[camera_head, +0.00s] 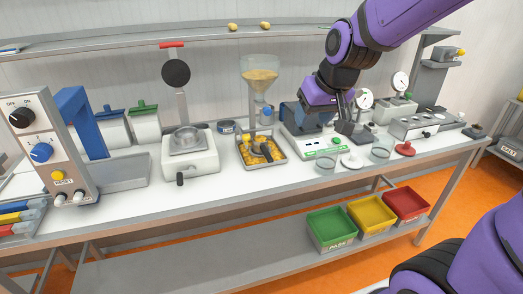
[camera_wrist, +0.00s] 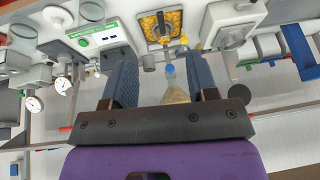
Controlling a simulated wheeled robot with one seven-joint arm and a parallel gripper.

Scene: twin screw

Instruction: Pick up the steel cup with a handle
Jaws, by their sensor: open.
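A hopper of yellow grains (camera_head: 260,78) stands above a metal tray (camera_head: 279,161) holding yellow pieces and a dark-handled tool. Clear glass vessels (camera_head: 381,151) and dial gauges (camera_head: 400,82) are at the right. A shelf (camera_head: 130,40) runs along the back. Green, yellow and red bins are below.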

